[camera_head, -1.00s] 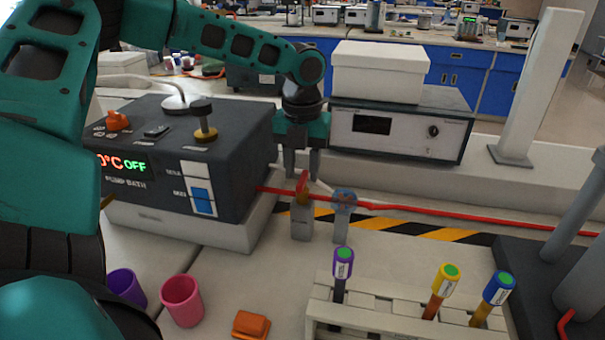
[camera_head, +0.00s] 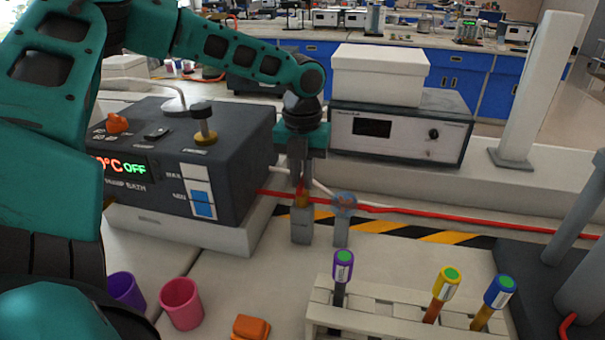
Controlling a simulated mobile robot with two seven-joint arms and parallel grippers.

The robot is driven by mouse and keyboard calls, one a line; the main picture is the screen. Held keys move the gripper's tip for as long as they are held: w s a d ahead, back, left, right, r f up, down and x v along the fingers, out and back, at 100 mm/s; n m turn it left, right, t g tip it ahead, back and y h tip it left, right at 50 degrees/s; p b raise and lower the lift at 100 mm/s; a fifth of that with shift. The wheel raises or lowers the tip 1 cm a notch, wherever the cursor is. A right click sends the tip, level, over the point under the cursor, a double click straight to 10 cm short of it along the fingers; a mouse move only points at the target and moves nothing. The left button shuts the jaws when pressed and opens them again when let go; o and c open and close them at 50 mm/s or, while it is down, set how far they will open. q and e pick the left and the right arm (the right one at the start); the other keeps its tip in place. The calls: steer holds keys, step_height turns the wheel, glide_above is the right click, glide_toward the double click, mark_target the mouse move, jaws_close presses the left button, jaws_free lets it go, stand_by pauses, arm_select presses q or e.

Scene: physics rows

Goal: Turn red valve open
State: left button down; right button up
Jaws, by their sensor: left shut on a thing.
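The red valve (camera_head: 302,201) sits on a grey post in the middle of the bench, in line with a red hose (camera_head: 440,217). My left gripper (camera_head: 301,183) comes down from above and is shut on the valve's red handle. The fingers hide most of the handle, so its exact angle is hard to tell. My right gripper is not in view.
The pump bath (camera_head: 235,150) stands close on the left, its display reading OFF. A box-topped instrument (camera_head: 400,150) is behind. A test tube rack (camera_head: 395,318), a pink cup (camera_head: 181,303), a purple cup (camera_head: 124,290) and an orange block (camera_head: 250,327) are in front.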

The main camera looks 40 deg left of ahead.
arm_select(q)
steer(key=shift+r+n+p, duration=0.1)
steer(key=shift+n+p, duration=0.2)
steer(key=shift+n, duration=0.4)
steer(key=shift+n+p, duration=0.45)
steer(key=shift+n, duration=0.25)
steer(key=n+p, duration=0.1)
steer(key=n, duration=0.3)
steer(key=shift+n, duration=0.3)
steer(key=n, duration=1)
steer(key=shift+a, duration=0.1)
steer(key=shift+n, duration=0.4)
steer(key=c, duration=1.1)
jaws_free()
steer(key=shift+c, duration=0.2)
